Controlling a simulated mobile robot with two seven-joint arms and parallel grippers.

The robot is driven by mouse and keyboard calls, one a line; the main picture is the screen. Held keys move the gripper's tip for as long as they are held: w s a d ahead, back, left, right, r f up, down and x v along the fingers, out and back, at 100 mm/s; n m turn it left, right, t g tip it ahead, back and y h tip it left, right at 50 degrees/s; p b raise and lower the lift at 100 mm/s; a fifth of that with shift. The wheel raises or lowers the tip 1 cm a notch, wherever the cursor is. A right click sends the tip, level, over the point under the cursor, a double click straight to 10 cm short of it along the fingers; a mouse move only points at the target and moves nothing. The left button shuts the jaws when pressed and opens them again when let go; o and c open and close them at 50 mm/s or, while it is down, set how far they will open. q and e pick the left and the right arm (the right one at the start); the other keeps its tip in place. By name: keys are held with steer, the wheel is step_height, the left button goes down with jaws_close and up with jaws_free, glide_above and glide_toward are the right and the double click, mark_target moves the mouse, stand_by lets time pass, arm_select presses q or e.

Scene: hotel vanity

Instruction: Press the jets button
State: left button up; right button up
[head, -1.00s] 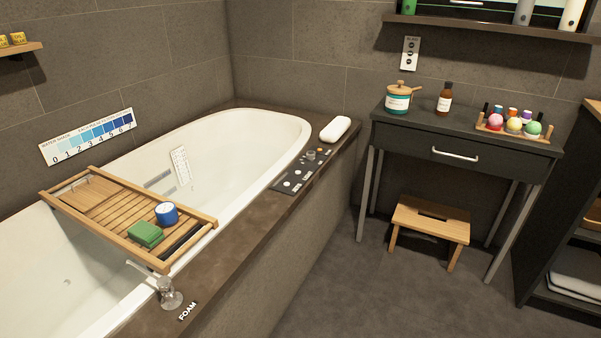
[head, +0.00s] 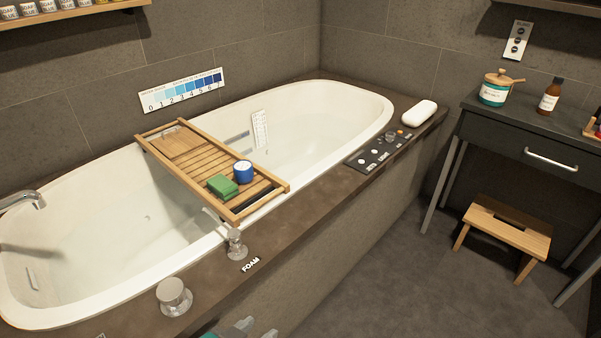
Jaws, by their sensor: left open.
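The dark control panel (head: 364,161) lies on the tub's rim, toward its right end. It carries several small round pale buttons, a grey knob (head: 391,137) and small white labels. The labels are too small to read, so I cannot tell which button is the jets one. My left gripper (head: 256,331) just shows at the bottom edge, in front of the tub's side and far from the panel. Its grey fingertips are apart and I see nothing between them. Most of it is cut off. My right gripper is not in view.
A wooden bath tray (head: 182,146) spans the tub, holding a green block (head: 222,186) and a blue jar (head: 243,172). A foam spout (head: 235,243) and a round knob (head: 174,296) stand on the near rim. A white pillow (head: 419,112) lies beyond the panel. A stool (head: 506,226) stands at right.

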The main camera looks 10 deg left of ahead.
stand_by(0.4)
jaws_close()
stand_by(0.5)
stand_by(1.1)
